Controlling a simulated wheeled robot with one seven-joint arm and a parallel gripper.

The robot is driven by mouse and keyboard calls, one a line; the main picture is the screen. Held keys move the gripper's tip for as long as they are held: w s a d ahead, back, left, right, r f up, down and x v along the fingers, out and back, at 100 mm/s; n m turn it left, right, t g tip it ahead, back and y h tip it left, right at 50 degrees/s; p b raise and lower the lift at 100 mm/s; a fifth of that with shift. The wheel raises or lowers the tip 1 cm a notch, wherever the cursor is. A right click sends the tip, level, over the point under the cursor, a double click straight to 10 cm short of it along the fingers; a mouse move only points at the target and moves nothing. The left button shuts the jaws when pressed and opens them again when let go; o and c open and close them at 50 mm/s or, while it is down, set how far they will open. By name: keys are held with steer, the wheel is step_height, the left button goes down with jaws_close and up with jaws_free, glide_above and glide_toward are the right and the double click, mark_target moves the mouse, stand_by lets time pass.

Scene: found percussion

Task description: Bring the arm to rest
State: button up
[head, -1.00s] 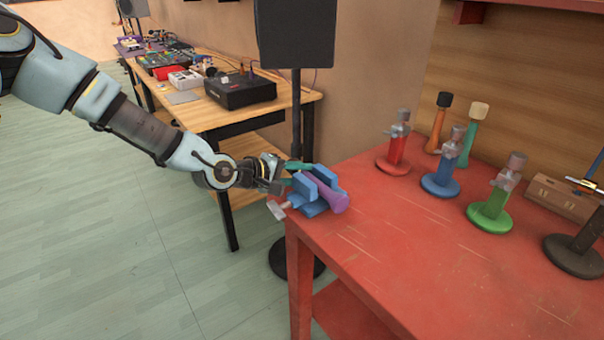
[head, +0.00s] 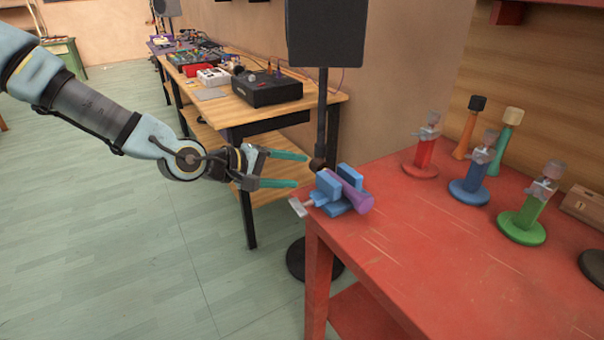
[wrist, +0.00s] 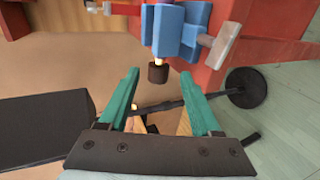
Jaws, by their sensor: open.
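My gripper (head: 305,170) is open and empty, with two green fingers spread apart. In the head view it is just left of a blue vise (head: 326,187) on the near left corner of the red table. A purple piece (head: 354,195) lies in the vise, with a dark end at its far side. In the wrist view my gripper (wrist: 165,90) points toward the blue vise (wrist: 178,30), with a gap between fingers and vise. A dark brown end (wrist: 157,73) sticks out of the vise between the fingertips.
The red table (head: 420,255) holds red (head: 424,150), blue (head: 478,165) and green (head: 535,205) stands. A black speaker on a pole (head: 325,35) stands close behind my gripper. A wooden table (head: 240,110) with electronic gear is further back. Open floor (head: 110,220) lies at left.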

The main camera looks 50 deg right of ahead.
steer(key=shift+w+a+r, duration=0.1)
stand_by(0.6)
steer(key=w+a+f+t+y, duration=0.35)
steer(key=w+a, duration=0.45)
steer(key=a, duration=0.5)
steer(key=w+a+f+t+y, duration=0.25)
steer(key=w+a+y, duration=0.4)
steer(key=a, duration=0.65)
steer(key=a+r+n+y, duration=0.1)
steer(key=a+r, duration=0.3)
steer(key=a, duration=0.7)
steer(key=a+r+n+y, duration=0.1)
steer(key=a+r, duration=0.3)
steer(key=a, duration=0.8)
steer(key=shift+s, duration=0.3)
steer(key=shift+a, duration=0.1)
